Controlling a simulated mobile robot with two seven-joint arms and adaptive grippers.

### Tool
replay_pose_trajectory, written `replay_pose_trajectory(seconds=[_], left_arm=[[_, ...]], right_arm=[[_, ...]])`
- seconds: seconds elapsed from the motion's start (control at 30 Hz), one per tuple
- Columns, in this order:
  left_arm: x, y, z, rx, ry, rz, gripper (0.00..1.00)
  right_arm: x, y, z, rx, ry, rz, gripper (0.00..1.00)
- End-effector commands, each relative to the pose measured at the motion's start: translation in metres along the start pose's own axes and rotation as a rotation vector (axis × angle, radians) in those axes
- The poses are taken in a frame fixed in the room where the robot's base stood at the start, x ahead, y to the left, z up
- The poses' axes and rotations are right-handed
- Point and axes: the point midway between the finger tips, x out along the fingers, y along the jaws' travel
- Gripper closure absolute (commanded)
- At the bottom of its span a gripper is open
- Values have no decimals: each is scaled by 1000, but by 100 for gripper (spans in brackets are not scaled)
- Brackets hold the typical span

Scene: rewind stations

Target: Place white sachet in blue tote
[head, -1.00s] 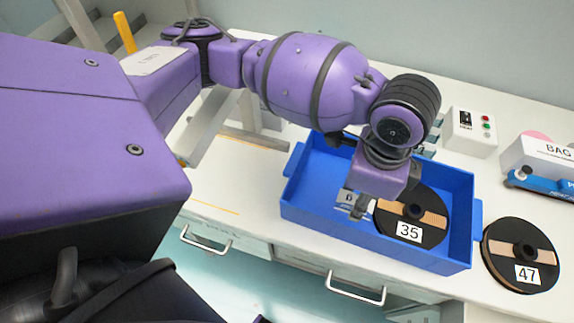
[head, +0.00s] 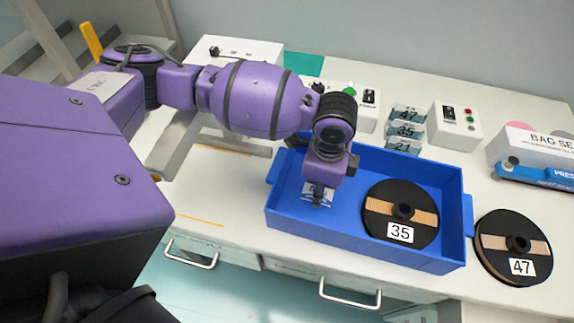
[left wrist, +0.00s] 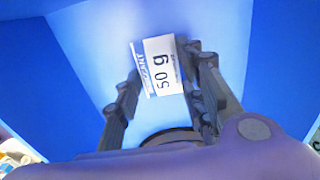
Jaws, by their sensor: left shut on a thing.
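In the head view my left gripper (head: 318,200) points down inside the left part of the blue tote (head: 345,240), shut on the sachet (head: 312,190), which is partly hidden by the gripper. I cannot tell whether the sachet touches the tote floor. A black reel labelled 35 (head: 402,212) lies in the right part of the tote. My right gripper is not in view.
A second reel labelled 47 (head: 512,247) lies on the bench right of the tote. Behind the tote are small numbered clear packs (head: 405,132), a white control box (head: 455,126) and a bag sealer (head: 535,155). The bench left of the tote is clear.

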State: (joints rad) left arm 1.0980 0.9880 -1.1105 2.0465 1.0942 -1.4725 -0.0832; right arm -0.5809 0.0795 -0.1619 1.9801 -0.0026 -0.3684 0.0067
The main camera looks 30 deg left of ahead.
Motion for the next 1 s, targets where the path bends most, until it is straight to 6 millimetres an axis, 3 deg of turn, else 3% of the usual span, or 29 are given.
replay_pose_trajectory(seconds=[0.3, 0.33, 0.47, 0.8, 1.0], left_arm=[[0, -1, -1, 1, 2, -4, 89], [0, -2, -1, 1, 3, -5, 59], [0, -2, -1, 1, 2, -5, 44], [-3, -2, -2, 2, 3, -7, 44], [-34, -4, -2, 3, 4, -12, 44]], right_arm=[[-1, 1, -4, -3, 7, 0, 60], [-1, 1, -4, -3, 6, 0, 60], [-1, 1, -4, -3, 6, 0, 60], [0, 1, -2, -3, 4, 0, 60], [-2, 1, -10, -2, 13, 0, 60]])
